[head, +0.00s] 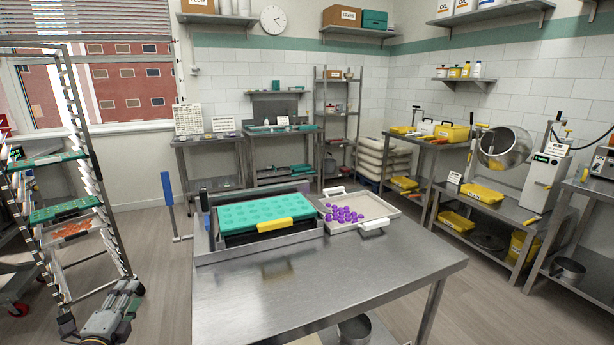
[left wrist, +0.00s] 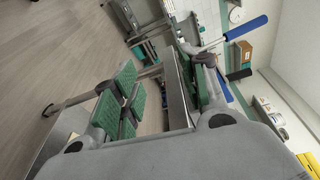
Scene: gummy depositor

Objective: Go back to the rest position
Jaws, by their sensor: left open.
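My left gripper (head: 127,291) is low at the left in the head view, beside the wheeled rack and left of the steel table. It is empty and apart from the table. In the left wrist view the jaws of my left gripper (left wrist: 165,92) stand wide apart, with green pads and nothing between them. My right gripper shows in neither view. On the steel table (head: 330,270) a teal mould (head: 240,213) with a yellow handle sits in a metal frame. A light tray (head: 385,209) with several purple gummies (head: 343,214) lies beside it.
A wheeled rack (head: 98,180) with teal and orange-filled trays stands at the left. A blue-handled lever (head: 168,188) stands by the frame. Benches with yellow bins (head: 453,132) and a steel drum (head: 503,148) line the right. Floor shows between rack and table.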

